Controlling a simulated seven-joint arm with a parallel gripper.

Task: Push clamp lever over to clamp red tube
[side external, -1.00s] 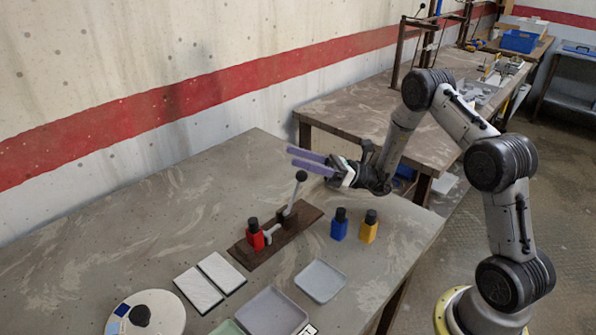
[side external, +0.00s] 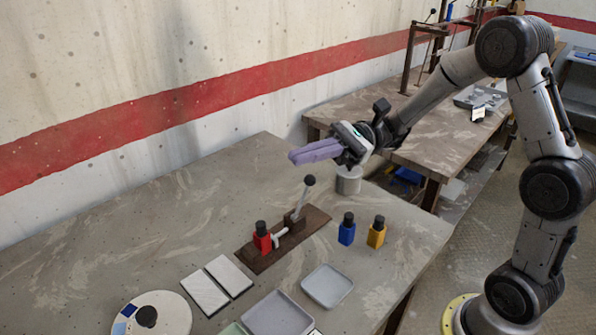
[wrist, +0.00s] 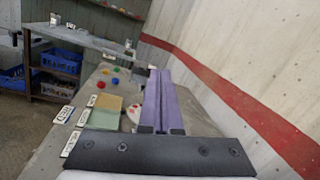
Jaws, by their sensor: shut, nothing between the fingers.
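The clamp lever (side external: 304,199) stands nearly upright with a black knob on top, on a dark brown base board (side external: 290,243). The red tube (side external: 262,238) with a black cap stands at the left part of the board, beside the clamp's grey arm (side external: 279,237). My gripper (side external: 292,158) has long purple fingers, shut and empty. It is in the air above and behind the lever knob, apart from it, pointing left. In the wrist view the purple fingers (wrist: 160,82) lie together. The lever cannot be made out clearly there.
A blue bottle (side external: 346,231) and a yellow bottle (side external: 377,233) stand right of the board. White tiles (side external: 217,283), grey trays (side external: 327,285) and a round white plate (side external: 170,312) lie in front. A grey cylinder (side external: 349,181) stands behind. The table's left back is clear.

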